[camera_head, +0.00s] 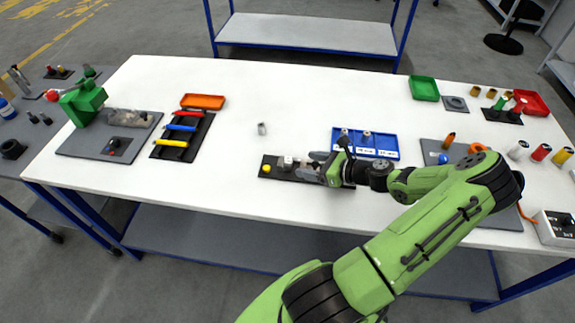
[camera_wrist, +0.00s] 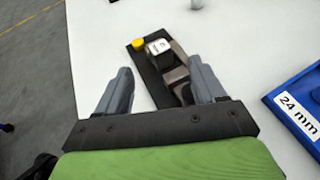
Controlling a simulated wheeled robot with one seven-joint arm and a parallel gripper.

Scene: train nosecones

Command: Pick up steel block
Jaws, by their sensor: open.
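A small silver steel block (camera_head: 286,161) sits near the left end of a black plate (camera_head: 272,174) on the white table. In the wrist view the block (camera_wrist: 158,46) is at the far end of the plate (camera_wrist: 147,72), beside a yellow knob (camera_wrist: 138,43). Darker metal parts of the fixture lie nearer to me. My gripper (camera_head: 314,166) is low over the plate, to the right of the block. In the wrist view its two grey fingers (camera_wrist: 160,72) are spread apart with nothing held. The block is ahead of the fingertips, apart from them.
A blue tray (camera_head: 377,152) labelled 24 mm stands close on the right, with small metal cylinders in it. A small grey cylinder (camera_head: 262,128) stands behind the plate. A black rack (camera_head: 170,150) with coloured bars is at left.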

